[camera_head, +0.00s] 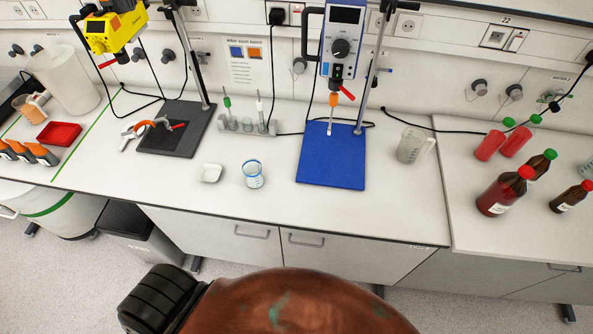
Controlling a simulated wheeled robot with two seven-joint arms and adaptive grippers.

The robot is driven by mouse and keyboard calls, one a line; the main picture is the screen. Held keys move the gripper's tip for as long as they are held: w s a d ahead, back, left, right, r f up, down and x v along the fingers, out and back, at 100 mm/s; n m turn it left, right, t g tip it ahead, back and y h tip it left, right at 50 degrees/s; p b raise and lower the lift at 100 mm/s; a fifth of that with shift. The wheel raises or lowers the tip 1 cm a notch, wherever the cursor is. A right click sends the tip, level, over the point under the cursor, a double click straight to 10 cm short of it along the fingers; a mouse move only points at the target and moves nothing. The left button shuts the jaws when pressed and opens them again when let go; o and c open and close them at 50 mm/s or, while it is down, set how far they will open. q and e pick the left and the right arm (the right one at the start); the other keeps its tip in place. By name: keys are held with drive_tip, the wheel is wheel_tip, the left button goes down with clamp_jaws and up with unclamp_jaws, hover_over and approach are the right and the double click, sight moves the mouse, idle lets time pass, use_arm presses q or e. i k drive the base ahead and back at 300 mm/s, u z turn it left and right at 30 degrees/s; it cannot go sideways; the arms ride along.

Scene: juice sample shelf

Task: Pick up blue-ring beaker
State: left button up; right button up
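The blue-ring beaker (253,176) is a small clear glass with a blue band at its rim. It stands upright on the white bench (225,150), close to the front edge. A small white square dish (211,173) lies just left of it, apart from it. Nothing covers the beaker in the head view. Neither of my grippers shows in this view.
Right of the beaker is a blue stand plate (331,165) with an overhead stirrer (342,45) above it. Behind is a rack (245,127). A black stand base (176,135) is back left. A clear jug (412,146) and several bottles (502,192) are right.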

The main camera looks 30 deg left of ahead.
sight(251, 168)
drive_tip(key=z, duration=2.25)
drive_tip(key=k, duration=2.2)
drive_tip(key=u, duration=2.35)
drive_tip(key=i, duration=0.5)
drive_tip(key=z, duration=0.15)
